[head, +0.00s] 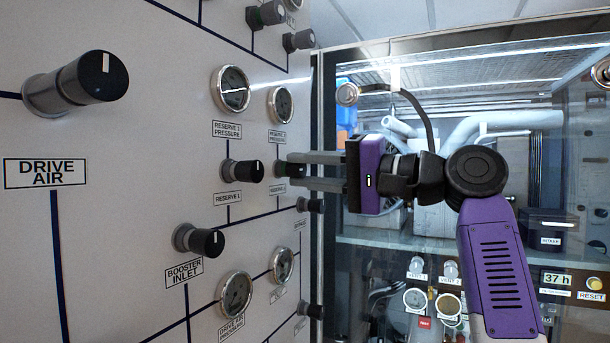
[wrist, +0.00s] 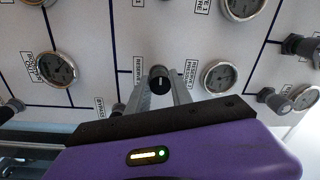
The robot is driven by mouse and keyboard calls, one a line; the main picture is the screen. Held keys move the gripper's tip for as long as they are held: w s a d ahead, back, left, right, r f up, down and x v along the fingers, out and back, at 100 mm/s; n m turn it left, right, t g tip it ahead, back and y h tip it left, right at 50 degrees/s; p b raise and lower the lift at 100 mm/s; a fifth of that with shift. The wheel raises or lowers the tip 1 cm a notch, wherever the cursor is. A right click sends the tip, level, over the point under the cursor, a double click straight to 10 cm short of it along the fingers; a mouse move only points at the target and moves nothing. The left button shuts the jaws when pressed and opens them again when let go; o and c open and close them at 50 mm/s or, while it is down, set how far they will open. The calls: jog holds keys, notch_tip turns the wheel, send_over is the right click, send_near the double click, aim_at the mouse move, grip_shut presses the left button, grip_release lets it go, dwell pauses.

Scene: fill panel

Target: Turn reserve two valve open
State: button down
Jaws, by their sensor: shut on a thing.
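The reserve two valve is a dark knob (wrist: 159,79) on the white panel, seen between my fingers in the wrist view. In the head view the knob (head: 292,170) is mostly hidden by my fingers, above a small label that is hard to read. My gripper (head: 292,170) reaches in from the right with its fingers at the panel. It is shut on this knob, with one finger on each side. In the wrist view my gripper (wrist: 161,88) points at the panel, and a pale mark shows on the knob's face.
The reserve 1 knob (head: 243,171) sits just left of my fingertips. Pressure gauges (head: 281,105) are above, and the booster inlet knob (head: 199,240) is lower left. A large drive air knob (head: 76,83) stands out nearer. A glass-fronted cabinet (head: 400,239) is behind my arm.

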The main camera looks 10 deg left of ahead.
jog(key=n, duration=0.2)
jog(key=n+b, duration=0.1)
jog(key=n, duration=0.4)
jog(key=shift+f+n+g+b, duration=0.3)
jog(key=shift+f+g+b, duration=0.05)
jog(key=shift+g, duration=0.05)
jog(key=n, duration=0.6)
jog(key=shift+w+b, duration=0.15)
jog(key=shift+b, duration=0.25)
jog(key=shift+n, duration=0.3)
jog(key=c, duration=1.2)
grip_release()
jog(key=shift+d, duration=0.1)
jog(key=shift+o, duration=0.2)
jog(key=shift+r, duration=0.15)
jog(key=shift+d, duration=0.1)
jog(key=b+v, duration=0.2)
jog(key=v, duration=0.5)
jog(key=shift+d+b, duration=0.25)
jog(key=shift+b, duration=0.05)
